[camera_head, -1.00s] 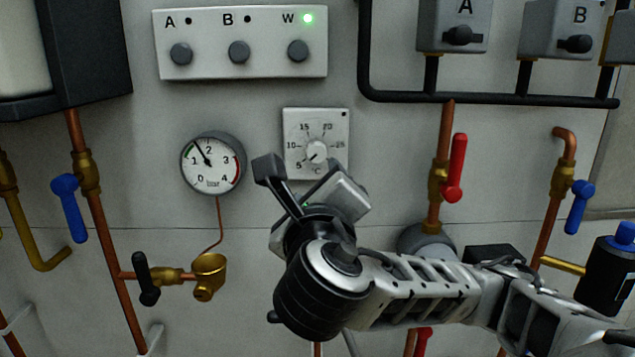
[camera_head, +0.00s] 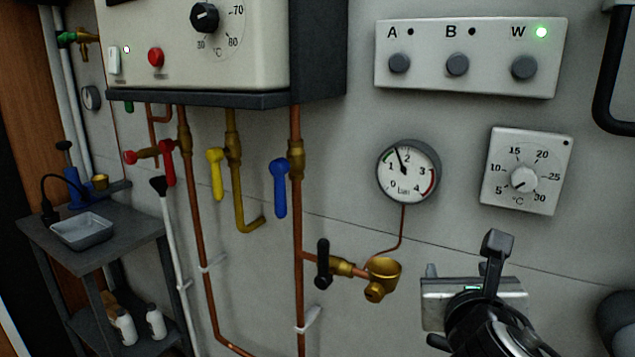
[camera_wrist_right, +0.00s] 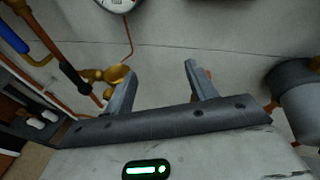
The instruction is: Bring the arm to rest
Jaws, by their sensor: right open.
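My right gripper (camera_head: 464,256) is in the lower right of the head view, in front of the grey wall. It is below the thermostat dial (camera_head: 523,180) and to the right of the brass cup fitting (camera_head: 383,274). In the right wrist view its two fingers (camera_wrist_right: 160,72) stand apart with nothing between them, only bare wall behind. Most of the right arm is cut off by the bottom edge of the head view. My left arm is in neither view.
The pressure gauge (camera_head: 408,171), black-handled valve (camera_head: 323,264) and blue valve lever (camera_head: 280,187) are left of the gripper. A boiler (camera_head: 270,45) hangs at upper left. A grey cart (camera_head: 105,236) with a tray stands at far left.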

